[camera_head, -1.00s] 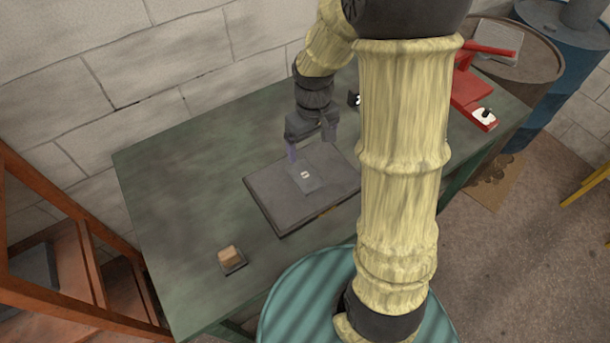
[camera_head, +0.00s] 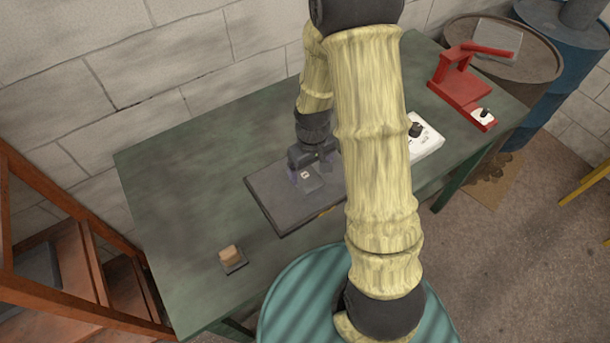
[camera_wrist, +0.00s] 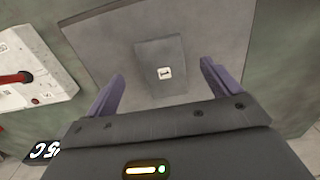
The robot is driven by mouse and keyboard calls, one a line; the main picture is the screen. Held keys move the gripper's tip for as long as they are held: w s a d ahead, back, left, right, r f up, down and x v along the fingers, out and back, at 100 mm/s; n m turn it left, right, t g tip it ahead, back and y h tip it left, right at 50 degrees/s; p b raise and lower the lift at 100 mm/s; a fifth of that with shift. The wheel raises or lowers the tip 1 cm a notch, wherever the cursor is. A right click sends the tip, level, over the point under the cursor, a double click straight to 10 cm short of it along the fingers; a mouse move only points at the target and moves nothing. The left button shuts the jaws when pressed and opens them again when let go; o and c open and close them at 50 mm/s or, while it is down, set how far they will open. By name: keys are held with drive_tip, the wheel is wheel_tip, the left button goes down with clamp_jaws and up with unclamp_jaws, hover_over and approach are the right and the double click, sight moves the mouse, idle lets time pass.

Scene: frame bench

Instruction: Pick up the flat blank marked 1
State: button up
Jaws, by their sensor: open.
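The flat blank (camera_wrist: 161,68) is a thin grey plate with a small white label marked 1. It lies on a larger dark grey plate (camera_wrist: 100,32), which rests on the green bench. In the head view the blank (camera_head: 309,184) shows just in front of my gripper. My gripper (camera_wrist: 162,88) is open and empty, its two purple fingers apart on either side of the blank's near part. Whether the fingers are level with the blank or above it, I cannot tell. In the head view the dark plate (camera_head: 272,200) is partly hidden by my arm.
A wooden block on a small dark plate (camera_head: 232,258) sits at the bench's front left. A white box with a black knob (camera_head: 424,138) stands right of my arm. A red tool (camera_head: 462,85) is at the far right. The bench's left part (camera_head: 185,200) is clear.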

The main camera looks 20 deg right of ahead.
sight(311, 183)
drive_tip(key=shift+s+f+p, duration=0.2)
drive_tip(key=shift+f+p, duration=0.65)
drive_tip(key=shift+f, duration=1.75)
drive_tip(key=shift+c, duration=0.2)
drive_tip(key=c, duration=1.6)
drive_tip(key=shift+o, duration=0.2)
wheel_tip(311, 183, up, 10)
drive_tip(key=b, duration=0.1)
drive_tip(key=shift+b, duration=0.35)
